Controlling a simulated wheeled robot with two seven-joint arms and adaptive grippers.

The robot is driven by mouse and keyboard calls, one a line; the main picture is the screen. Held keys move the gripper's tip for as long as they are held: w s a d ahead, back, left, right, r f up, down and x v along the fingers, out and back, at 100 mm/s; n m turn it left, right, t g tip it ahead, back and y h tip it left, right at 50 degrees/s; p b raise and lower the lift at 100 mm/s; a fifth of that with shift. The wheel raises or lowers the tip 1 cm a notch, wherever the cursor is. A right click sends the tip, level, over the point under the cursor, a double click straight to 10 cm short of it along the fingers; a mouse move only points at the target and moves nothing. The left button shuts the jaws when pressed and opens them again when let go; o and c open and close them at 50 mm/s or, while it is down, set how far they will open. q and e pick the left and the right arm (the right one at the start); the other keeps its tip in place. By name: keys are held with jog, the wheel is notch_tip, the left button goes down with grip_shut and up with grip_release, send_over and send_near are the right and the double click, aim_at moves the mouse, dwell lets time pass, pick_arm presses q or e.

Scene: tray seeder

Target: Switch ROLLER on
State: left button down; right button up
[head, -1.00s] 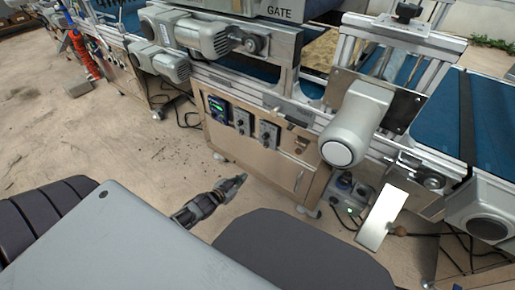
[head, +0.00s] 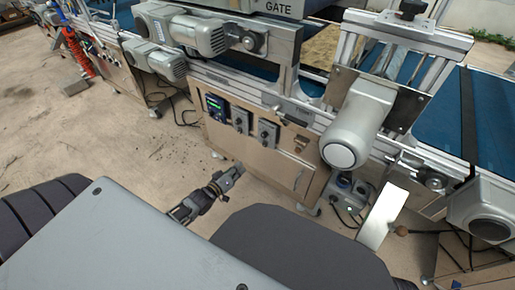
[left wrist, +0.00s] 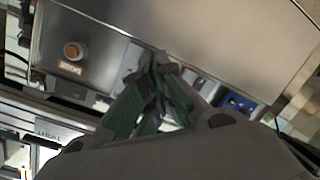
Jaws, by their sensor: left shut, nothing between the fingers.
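The machine's control panel is on the front of the tan cabinet (head: 255,160). It has a display box (head: 216,105) with a green readout and two grey switch boxes (head: 241,120) to its right. A small fitting (head: 300,146) sits further right. I cannot read a ROLLER label in the head view. My left gripper (head: 237,170) is shut and empty, low in front of the cabinet. My right gripper is not in view.
The blue conveyor belt (head: 488,130) and a grey motor (head: 356,128) are above and right of the cabinet. A white plate (head: 381,219) and a grey box with cables (head: 346,192) stand low at the right. The floor left of the cabinet is mostly clear.

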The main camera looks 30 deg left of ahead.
pick_arm(q)
jog(key=shift+w+r+n+t, duration=0.15)
jog(key=shift+r+n, duration=0.15)
jog(key=shift+n, duration=1.25)
jog(key=shift+s+r+n+t, duration=0.1)
jog(key=shift+r+n+t, duration=0.2)
jog(key=shift+n, duration=1.3)
jog(key=shift+w+r+n+t, duration=0.1)
jog(key=shift+r+n, duration=0.25)
jog(key=shift+n, duration=1.2)
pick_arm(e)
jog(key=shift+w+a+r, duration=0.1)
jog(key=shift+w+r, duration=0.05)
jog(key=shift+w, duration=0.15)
pick_arm(q)
jog(key=shift+w, duration=0.15)
jog(key=b, duration=0.6)
send_near(265, 144)
jog(key=w+f, duration=0.2)
jog(key=w, duration=0.4)
jog(key=shift+w+a, duration=0.3)
jog(key=shift+a, duration=0.05)
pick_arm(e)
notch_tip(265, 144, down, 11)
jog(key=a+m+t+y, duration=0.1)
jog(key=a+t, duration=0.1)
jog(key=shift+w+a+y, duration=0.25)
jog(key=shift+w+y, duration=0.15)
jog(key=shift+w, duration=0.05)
